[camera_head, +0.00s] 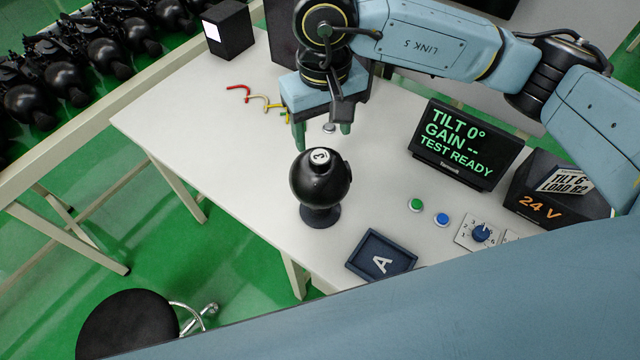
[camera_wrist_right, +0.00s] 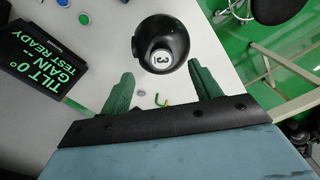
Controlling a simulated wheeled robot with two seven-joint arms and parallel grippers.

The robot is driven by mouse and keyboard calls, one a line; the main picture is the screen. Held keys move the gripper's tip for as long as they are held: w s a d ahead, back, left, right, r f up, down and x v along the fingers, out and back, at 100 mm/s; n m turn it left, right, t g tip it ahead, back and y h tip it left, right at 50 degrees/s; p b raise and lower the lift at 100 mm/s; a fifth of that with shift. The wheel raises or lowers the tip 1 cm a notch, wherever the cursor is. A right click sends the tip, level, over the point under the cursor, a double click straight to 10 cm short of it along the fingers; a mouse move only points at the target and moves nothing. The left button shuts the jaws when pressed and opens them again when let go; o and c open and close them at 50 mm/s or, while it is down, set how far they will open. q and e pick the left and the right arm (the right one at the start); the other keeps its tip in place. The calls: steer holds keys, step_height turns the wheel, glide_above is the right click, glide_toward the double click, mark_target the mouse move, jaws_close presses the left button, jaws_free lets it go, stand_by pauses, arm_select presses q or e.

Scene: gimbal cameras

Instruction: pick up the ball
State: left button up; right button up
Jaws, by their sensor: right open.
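The ball is a glossy black sphere (camera_head: 321,180) with a white round label marked 3 on top. It sits on a dark round stand (camera_head: 320,216) on the white table (camera_head: 225,150). It also shows in the right wrist view (camera_wrist_right: 163,42), ahead of the fingers. My right gripper (camera_head: 323,138) is open and empty, above the table and just behind the ball in the head view. In the right wrist view its green fingers (camera_wrist_right: 157,85) are spread apart, with the ball beyond the tips. My left gripper is not seen.
The table's left is clear.

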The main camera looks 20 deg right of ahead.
mark_target(320, 157)
steer(key=f, duration=0.5)
steer(key=w+f+p, duration=0.1)
steer(key=f, duration=0.1)
steer(key=shift+a+f, duration=0.1)
steer(key=shift+f, duration=0.05)
steer(key=shift+c, duration=0.4)
jaws_close()
